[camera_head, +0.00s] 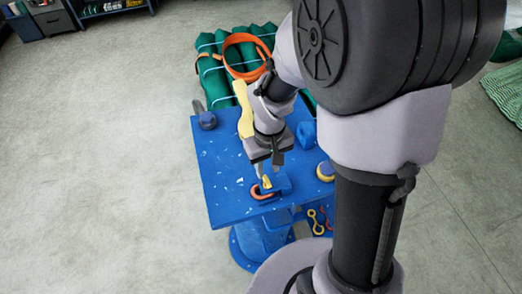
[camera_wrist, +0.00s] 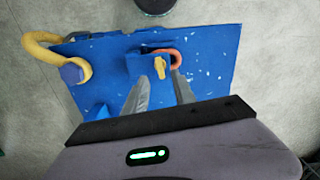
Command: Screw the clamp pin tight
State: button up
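The clamp pin (camera_wrist: 160,63) is small and yellow and sits at the blue clamp (camera_wrist: 138,70) on the blue workbench (camera_wrist: 215,62). An orange-red shackle (camera_wrist: 176,56) curves beside the clamp. In the head view, the pin (camera_head: 267,182) and the shackle (camera_head: 258,194) show near the bench's front edge. My gripper (camera_wrist: 168,80) points down at the clamp, its two fingers apart with a gap between them. The fingertips are close to the yellow pin; I cannot tell whether they touch it. The head view shows my gripper (camera_head: 266,170) just above the pin.
A large yellow shackle with a blue pin (camera_wrist: 71,73) is at the bench's left in the wrist view. Floor on the left is clear.

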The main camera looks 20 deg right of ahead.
aim_at(267, 180)
notch_tip(267, 180, down, 6)
jog(key=shift+r, duration=0.1)
